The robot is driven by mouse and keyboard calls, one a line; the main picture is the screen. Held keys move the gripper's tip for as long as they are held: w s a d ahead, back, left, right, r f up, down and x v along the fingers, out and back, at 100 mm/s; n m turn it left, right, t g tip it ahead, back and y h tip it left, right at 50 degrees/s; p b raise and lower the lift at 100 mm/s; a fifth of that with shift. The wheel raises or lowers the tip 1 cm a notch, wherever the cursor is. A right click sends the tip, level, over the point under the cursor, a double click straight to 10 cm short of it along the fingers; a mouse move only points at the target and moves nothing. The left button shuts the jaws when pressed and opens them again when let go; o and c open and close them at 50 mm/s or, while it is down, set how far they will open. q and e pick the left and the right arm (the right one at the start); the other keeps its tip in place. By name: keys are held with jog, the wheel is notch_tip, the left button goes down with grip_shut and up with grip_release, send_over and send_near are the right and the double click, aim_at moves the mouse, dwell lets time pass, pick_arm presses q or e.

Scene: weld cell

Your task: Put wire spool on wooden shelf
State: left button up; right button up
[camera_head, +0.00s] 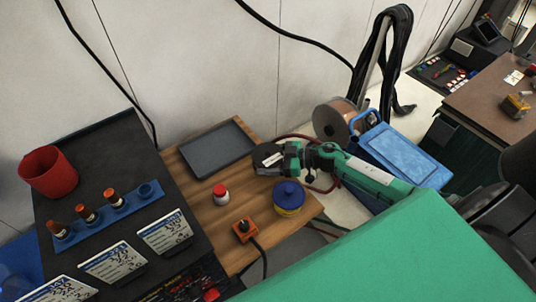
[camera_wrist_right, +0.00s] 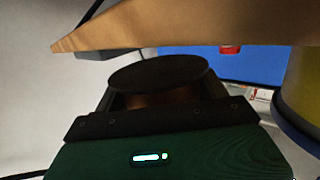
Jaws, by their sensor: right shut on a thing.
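The wire spool (camera_head: 267,155) has dark round flanges. In the right wrist view its black disc (camera_wrist_right: 158,72) shows with copper-coloured wire under it. My right gripper (camera_head: 282,160) is shut on the spool, its arm coming from the right. The wooden shelf (camera_head: 193,208) is a brown plank top; in the head view the spool overlaps its back right part. In the right wrist view the shelf's wooden edge (camera_wrist_right: 180,27) shows close to the spool. I cannot tell the exact gap between them. My left gripper is not in view.
On the shelf are a grey tray (camera_head: 216,149), a red-and-white item (camera_head: 220,195), a blue-lidded yellow jar (camera_head: 288,198) and an orange switch box (camera_head: 245,230). A larger copper reel (camera_head: 335,120) and a blue case (camera_head: 402,152) stand behind right. Bare wood lies between these.

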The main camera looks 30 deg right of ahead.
notch_tip(320, 180, down, 3)
jog(key=shift+r, duration=0.15)
jog(key=o, duration=1.4)
jog(key=shift+f, duration=0.2)
jog(key=o, duration=0.4)
jog(key=shift+r, duration=0.15)
